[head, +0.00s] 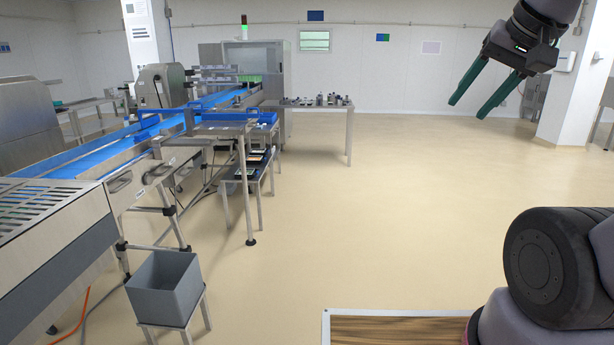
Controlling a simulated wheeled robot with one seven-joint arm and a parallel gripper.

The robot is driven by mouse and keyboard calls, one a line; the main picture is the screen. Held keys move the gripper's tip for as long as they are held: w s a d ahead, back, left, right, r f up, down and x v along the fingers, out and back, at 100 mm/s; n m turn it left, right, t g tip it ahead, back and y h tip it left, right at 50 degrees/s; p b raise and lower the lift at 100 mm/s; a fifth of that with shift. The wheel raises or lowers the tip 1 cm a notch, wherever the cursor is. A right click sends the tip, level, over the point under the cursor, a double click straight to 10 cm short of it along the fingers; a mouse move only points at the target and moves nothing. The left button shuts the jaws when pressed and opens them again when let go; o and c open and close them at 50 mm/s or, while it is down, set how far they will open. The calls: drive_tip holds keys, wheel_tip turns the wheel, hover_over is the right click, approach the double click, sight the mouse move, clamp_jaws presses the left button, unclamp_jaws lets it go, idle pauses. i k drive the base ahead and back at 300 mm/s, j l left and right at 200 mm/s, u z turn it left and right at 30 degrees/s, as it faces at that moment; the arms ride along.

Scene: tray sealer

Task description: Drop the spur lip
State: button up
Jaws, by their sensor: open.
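My gripper (467,109) is at the upper right, held up in the air with its two green fingers apart and nothing between them. It is well away from the conveyor line. The long blue conveyor (95,160) runs from the left front to the back. A short side spur (222,127) with a blue surface sticks out from its right side on a steel leg. A small blue piece (266,118) shows at the spur's far right end. I cannot tell which part is the lip, or whether it is raised or lowered.
A grey bin (165,295) stands on a stand at the front left. A steel table (330,106) with several small parts stands at the back. A low rack (250,172) with trays sits under the spur. The floor (400,210) in the middle is clear. A white column (577,95) stands right.

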sight(251, 124)
drive_tip(key=i+u, duration=0.25)
drive_tip(key=i, duration=0.3)
drive_tip(key=i+l+u, duration=0.25)
drive_tip(key=i, duration=0.3)
drive_tip(key=i+l+u, duration=0.25)
drive_tip(key=i, duration=0.3)
drive_tip(key=i+l+u, duration=0.25)
drive_tip(key=i, duration=0.3)
drive_tip(key=i+j, duration=0.4)
drive_tip(key=i+j+u, duration=0.15)
drive_tip(key=i+j, duration=0.25)
drive_tip(key=i, duration=0.2)
